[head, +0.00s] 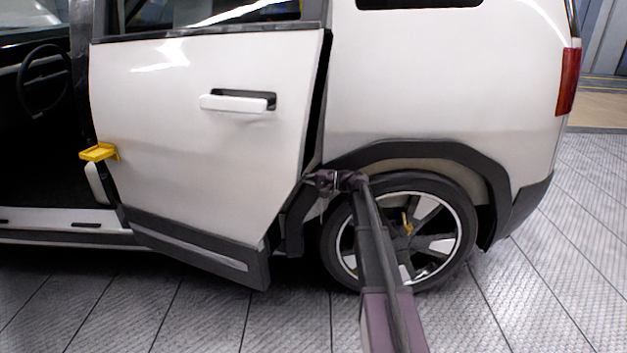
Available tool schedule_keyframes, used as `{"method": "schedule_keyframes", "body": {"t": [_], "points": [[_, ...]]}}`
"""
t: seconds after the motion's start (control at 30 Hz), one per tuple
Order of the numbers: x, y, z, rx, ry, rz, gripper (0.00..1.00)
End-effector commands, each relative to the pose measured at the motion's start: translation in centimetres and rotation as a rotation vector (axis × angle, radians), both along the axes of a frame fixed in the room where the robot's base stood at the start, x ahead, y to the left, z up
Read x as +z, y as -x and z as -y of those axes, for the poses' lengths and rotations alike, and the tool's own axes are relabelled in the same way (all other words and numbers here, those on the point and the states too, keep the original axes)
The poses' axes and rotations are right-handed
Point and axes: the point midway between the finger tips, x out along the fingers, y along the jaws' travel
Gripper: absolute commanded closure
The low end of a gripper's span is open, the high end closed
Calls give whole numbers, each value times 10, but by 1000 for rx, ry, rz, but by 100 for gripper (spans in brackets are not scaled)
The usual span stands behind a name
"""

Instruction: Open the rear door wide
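The white rear door (190,140) stands a little ajar, with a dark gap along its right edge. Its white handle (238,102) is on the upper right of the panel. My gripper (312,178) is at the door's right edge, low down by the gap and in front of the wheel arch. It is small and dark here, and its fingers partly merge with the door edge. I cannot tell whether it touches the door or is open or shut.
The rear wheel (408,232) and its dark arch (470,155) are just behind my arm. The front doorway at left is open, with a yellow bracket (99,152) at the rear door's left edge. The tiled floor (560,290) is clear at the right and in front.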

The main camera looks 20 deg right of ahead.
Motion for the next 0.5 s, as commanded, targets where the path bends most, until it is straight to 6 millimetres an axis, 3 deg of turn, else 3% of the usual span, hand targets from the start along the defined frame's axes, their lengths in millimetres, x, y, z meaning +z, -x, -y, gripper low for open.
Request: {"method": "schedule_keyframes", "body": {"t": [0.2,0.5], "points": [[0,20,-20,-1,0,0,100],[0,29,-29,0,0,0,100]]}}
